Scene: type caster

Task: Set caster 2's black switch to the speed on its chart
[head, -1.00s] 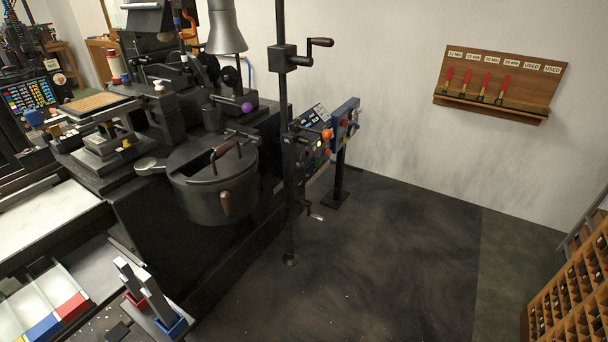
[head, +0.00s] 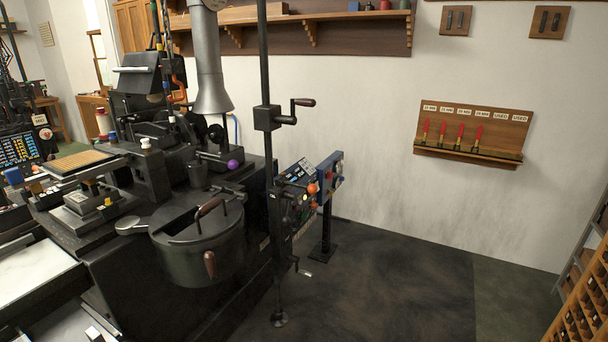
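A black type caster (head: 130,265) with a round lidded pot (head: 198,250) fills the left and middle of the head view. A dark control panel (head: 296,202) with orange and other coloured knobs stands at its right end, partly behind a black upright post. A blue-edged panel (head: 330,175) on a stand is just behind it. A black switch and a speed chart are too small to tell apart, and I cannot tell which caster is number 2. Neither of my grippers is in view.
The post (head: 265,130) carries a crank and stands on the floor before the panel. Dark floor (head: 390,285) to the right is clear. A wall rack (head: 470,135) holds several red-handled tools. A wooden case (head: 585,300) stands at the right edge.

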